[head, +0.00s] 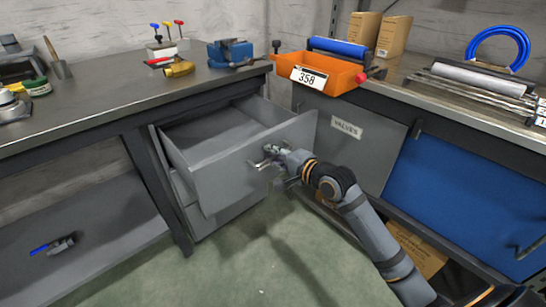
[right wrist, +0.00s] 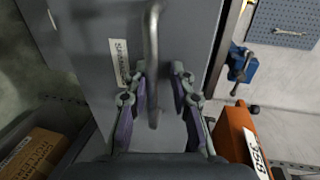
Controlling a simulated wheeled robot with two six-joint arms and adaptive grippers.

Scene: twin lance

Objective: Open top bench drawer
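The grey top bench drawer (head: 245,165) is pulled well out of the bench, and its empty inside shows in the head view. Its front also fills much of the right wrist view (right wrist: 100,50), with a metal bar handle (right wrist: 152,60) and a white label. My right gripper (head: 274,163) is at the handle. In the right wrist view my right gripper (right wrist: 160,88) has its fingers apart, one on each side of the handle's end, with gaps between them and the bar. My left gripper is not in view.
A lower drawer (head: 190,200) sits beneath. An orange bin (head: 318,74) marked 358 stands on the bench corner just beyond the open drawer. A blue vise (head: 230,53) is on the left bench top (head: 110,85). The green floor (head: 230,265) before the drawer is clear.

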